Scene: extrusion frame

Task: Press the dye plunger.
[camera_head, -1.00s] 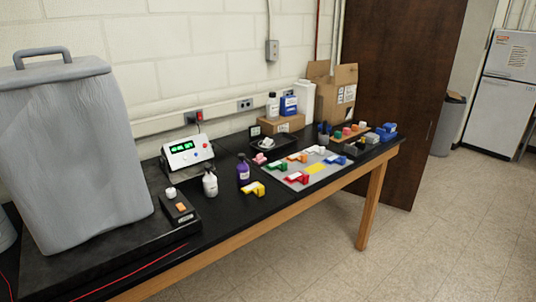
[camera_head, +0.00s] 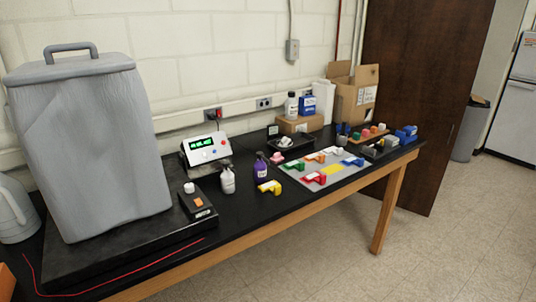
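No part is clearly labelled as the dye plunger. A purple bottle (camera_head: 261,168) with a dark pump-like top stands upright on the black bench. A white bottle (camera_head: 228,180) with a dark trigger-like top stands to its left. A small black box (camera_head: 198,202) with a white knob (camera_head: 189,187) and an orange button (camera_head: 198,202) sits left of the bottles. Any of these could bear the plunger; I cannot tell which. My gripper is not in view.
A large grey lidded container (camera_head: 90,150) stands on a black slab at left, with a red line (camera_head: 120,275) along its front. A display unit (camera_head: 208,147) stands behind. Coloured clips lie on a grey mat (camera_head: 345,181). Open floor (camera_head: 340,260) lies in front of the bench.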

